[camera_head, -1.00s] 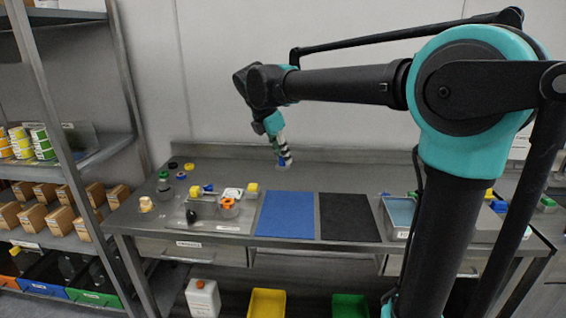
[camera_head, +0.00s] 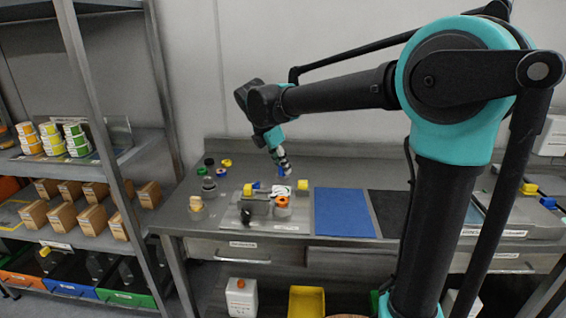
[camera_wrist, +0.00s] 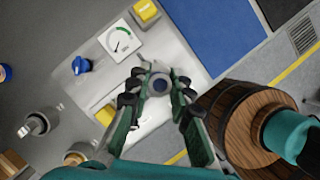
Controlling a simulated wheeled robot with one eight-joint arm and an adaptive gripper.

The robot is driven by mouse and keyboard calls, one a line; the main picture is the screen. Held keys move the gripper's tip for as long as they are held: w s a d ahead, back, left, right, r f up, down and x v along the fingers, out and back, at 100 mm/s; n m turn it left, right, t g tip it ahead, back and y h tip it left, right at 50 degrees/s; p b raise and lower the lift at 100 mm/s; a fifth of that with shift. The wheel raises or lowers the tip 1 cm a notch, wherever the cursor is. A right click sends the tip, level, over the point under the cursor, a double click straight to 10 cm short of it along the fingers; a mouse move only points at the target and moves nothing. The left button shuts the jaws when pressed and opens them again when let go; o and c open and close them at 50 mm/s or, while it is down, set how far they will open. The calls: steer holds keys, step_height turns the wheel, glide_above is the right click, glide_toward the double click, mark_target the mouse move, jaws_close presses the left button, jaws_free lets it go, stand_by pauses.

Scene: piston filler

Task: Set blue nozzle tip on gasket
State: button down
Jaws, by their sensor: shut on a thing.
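My gripper (camera_head: 281,163) is over the back part of the bench, just behind the filler station, pointing down. In the wrist view my gripper (camera_wrist: 159,84) has its fingers closed around a small round piece with a dark blue centre, the blue nozzle tip (camera_wrist: 159,86). Its blue also shows below the fingers in the head view (camera_head: 282,171). In the wrist view it hangs over the station's pale plate (camera_wrist: 165,45); its height above the plate is hard to judge. I cannot pick out the gasket for sure; the fingers may cover it.
The station carries a dial gauge (camera_wrist: 121,44), a blue knob (camera_wrist: 80,66), a yellow button (camera_wrist: 147,12) and an orange-ringed part (camera_head: 281,202). Loose caps, including a yellow one (camera_head: 226,163), lie to the left. A blue mat (camera_head: 343,211) is clear. A wooden barrel (camera_wrist: 222,108) stands low at right.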

steer(key=shift+f, duration=4.2)
steer(key=shift+f, duration=0.15)
steer(key=c, duration=0.9)
jaws_free()
steer(key=shift+r, duration=4.8)
